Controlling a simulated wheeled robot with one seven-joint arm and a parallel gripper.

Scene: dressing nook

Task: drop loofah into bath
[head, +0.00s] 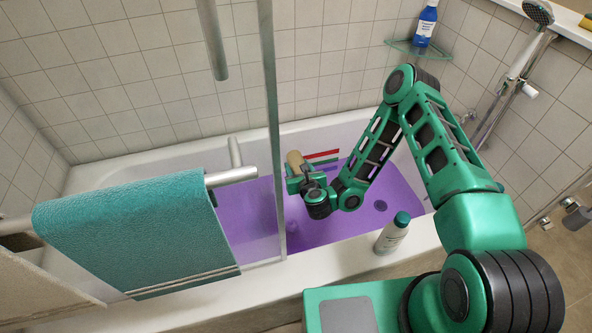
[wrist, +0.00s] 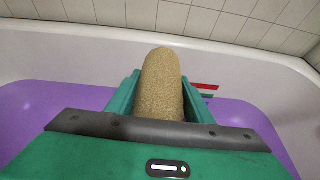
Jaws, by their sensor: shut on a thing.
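The loofah (wrist: 162,85) is a tan, rough cylinder. My gripper (wrist: 160,95) is shut on it, with a green finger on each side in the wrist view. In the head view the loofah (head: 294,160) sticks out beyond my gripper (head: 299,180), over the inside of the bath. The bath (head: 120,178) is white with a purple inner floor (head: 335,222). The loofah's lower end is hidden by my gripper. I cannot tell its exact height above the purple surface.
A glass screen with a metal post (head: 272,120) stands left of my gripper. A teal towel (head: 130,235) hangs on a rail at left. A blue bottle (head: 425,25) sits on a corner shelf.

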